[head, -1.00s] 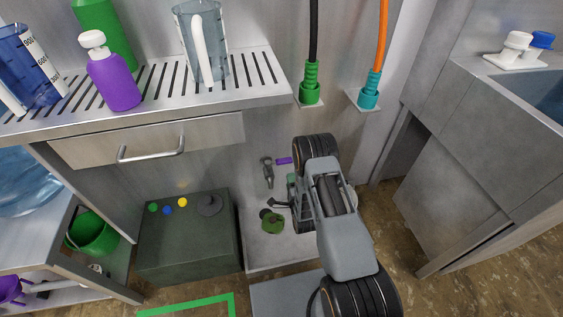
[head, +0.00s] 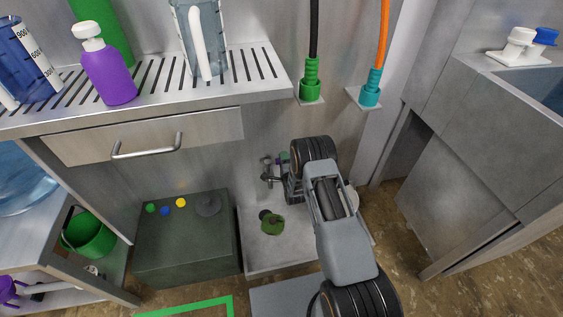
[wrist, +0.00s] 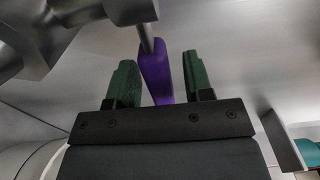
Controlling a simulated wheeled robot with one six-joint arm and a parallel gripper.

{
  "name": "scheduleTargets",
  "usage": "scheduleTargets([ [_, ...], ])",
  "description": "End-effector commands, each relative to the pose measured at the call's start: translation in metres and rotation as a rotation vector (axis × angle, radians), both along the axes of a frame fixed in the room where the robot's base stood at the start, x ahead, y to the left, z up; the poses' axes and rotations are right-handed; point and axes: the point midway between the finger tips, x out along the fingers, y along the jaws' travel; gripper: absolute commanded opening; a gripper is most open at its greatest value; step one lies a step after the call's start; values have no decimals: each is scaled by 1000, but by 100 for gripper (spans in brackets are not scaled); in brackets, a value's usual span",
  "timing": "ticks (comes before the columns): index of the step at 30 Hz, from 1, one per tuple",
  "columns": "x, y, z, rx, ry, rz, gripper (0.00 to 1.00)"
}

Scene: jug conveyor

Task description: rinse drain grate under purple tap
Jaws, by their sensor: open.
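The drain grate (head: 272,225) is a round, dirty olive-green disc with dark spots, lying in the low grey basin (head: 285,253). A grey metal tap (head: 267,172) stands on the wall above the basin. Its purple lever (wrist: 156,72) shows in the wrist view between the two green fingers of my open gripper (wrist: 160,82), closer to the left finger. I cannot tell whether a finger touches it. In the head view my gripper (head: 284,161) is at the tap, partly hidden by my wrist, which also hides much of the lever.
A dark box (head: 185,245) with coloured knobs stands left of the basin. A slotted shelf (head: 150,98) with a drawer (head: 147,137) overhangs the area, holding a purple bottle (head: 108,75) and jugs. Green (head: 311,80) and teal (head: 370,92) hose fittings are on the wall.

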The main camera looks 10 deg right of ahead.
Motion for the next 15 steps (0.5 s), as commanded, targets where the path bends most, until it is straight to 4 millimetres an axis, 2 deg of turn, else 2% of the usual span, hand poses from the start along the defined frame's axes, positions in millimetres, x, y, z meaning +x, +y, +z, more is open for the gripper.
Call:
scheduleTargets([
  [4, 0, 0, 0, 0, 0, 0, 47],
  [15, 0, 0, 0, 0, 0, 1, 11],
])
